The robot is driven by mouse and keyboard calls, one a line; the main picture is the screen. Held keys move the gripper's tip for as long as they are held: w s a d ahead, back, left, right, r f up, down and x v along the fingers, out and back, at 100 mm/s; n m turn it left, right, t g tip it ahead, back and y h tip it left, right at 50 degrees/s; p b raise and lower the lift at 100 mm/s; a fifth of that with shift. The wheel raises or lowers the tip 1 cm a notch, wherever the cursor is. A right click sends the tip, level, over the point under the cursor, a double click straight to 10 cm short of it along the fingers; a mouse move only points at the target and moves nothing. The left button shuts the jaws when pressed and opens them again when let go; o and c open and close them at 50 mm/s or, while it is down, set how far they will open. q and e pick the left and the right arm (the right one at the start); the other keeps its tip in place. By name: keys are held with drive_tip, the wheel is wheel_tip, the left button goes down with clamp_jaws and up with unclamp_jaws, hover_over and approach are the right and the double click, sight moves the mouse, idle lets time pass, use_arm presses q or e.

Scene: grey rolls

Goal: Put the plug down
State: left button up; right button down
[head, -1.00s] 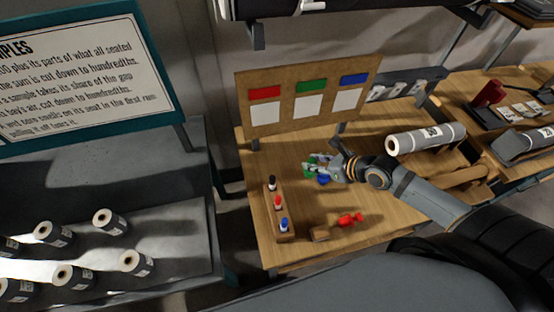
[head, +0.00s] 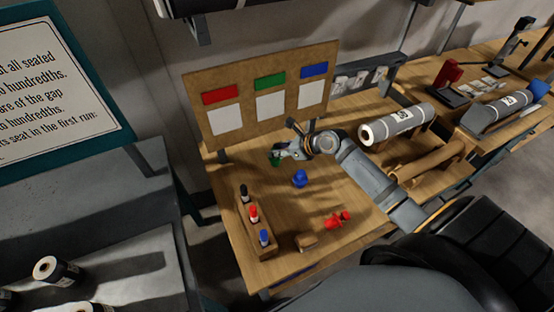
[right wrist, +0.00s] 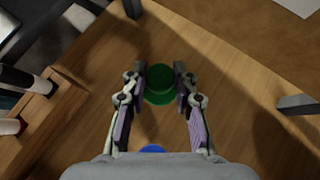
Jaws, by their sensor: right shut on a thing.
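The green plug (head: 275,161) is between the fingertips of my right gripper (head: 279,154), over the wooden table left of the blue plug (head: 300,179). In the right wrist view the green plug (right wrist: 160,85) sits between both fingers of the shut right gripper (right wrist: 160,80). It is low over the tabletop; I cannot tell whether it touches. The blue plug (right wrist: 152,149) shows only partly there, at the bottom edge. The red plug (head: 339,220) lies on its side near the table's front. My left gripper is out of view.
A board with red, green and blue panels (head: 262,105) stands at the table's back. A wooden rack (head: 256,225) with black, red and blue-capped items is on the left. A small wooden block (head: 306,241) is in front. A grey roll (head: 398,125) lies right.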

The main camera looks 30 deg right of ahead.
drive_tip(key=shift+w+f, duration=0.55)
drive_tip(key=shift+f, duration=0.05)
wheel_tip(320, 180, down, 3)
drive_tip(key=shift+d+f, duration=0.1)
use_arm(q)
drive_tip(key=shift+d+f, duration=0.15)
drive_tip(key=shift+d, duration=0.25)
use_arm(e)
drive_tip(key=shift+f, duration=0.1)
drive_tip(key=c, duration=1)
unclamp_jaws()
drive_tip(key=shift+c, duration=0.2)
